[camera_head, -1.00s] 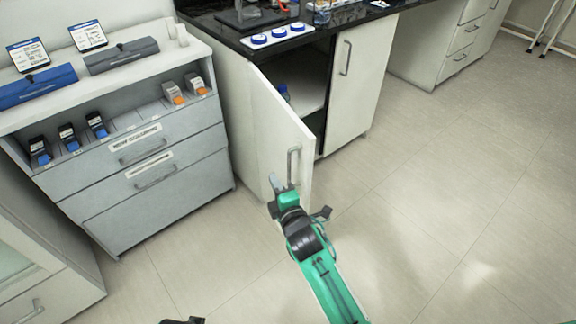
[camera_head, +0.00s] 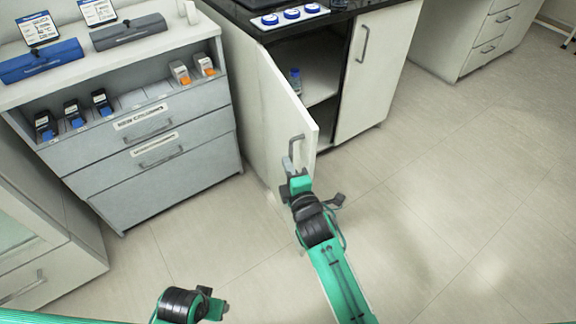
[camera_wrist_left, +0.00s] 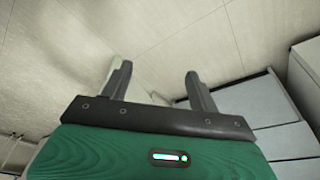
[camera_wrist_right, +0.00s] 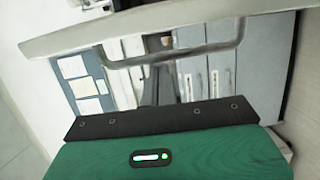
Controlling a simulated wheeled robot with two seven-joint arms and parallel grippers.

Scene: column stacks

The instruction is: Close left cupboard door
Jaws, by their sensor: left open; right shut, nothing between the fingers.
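The left cupboard door (camera_head: 287,112) is white and stands ajar, swung out from the cupboard under the dark counter. Its grey bar handle (camera_head: 296,146) is near the free edge; the handle also shows across the right wrist view (camera_wrist_right: 175,55). My right gripper (camera_head: 287,165) is shut and empty, close beside the handle and the door's free edge; I cannot tell whether it touches. In the right wrist view its fingers (camera_wrist_right: 160,88) are together, just below the handle. My left gripper (camera_wrist_left: 158,85) is open and empty, over the floor; the head view shows its arm at the bottom left.
The right cupboard door (camera_head: 376,75) is shut. A small blue-capped bottle (camera_head: 295,80) stands inside the open cupboard. A grey drawer cabinet (camera_head: 150,175) is at the left. The floor (camera_head: 450,190) to the right is clear.

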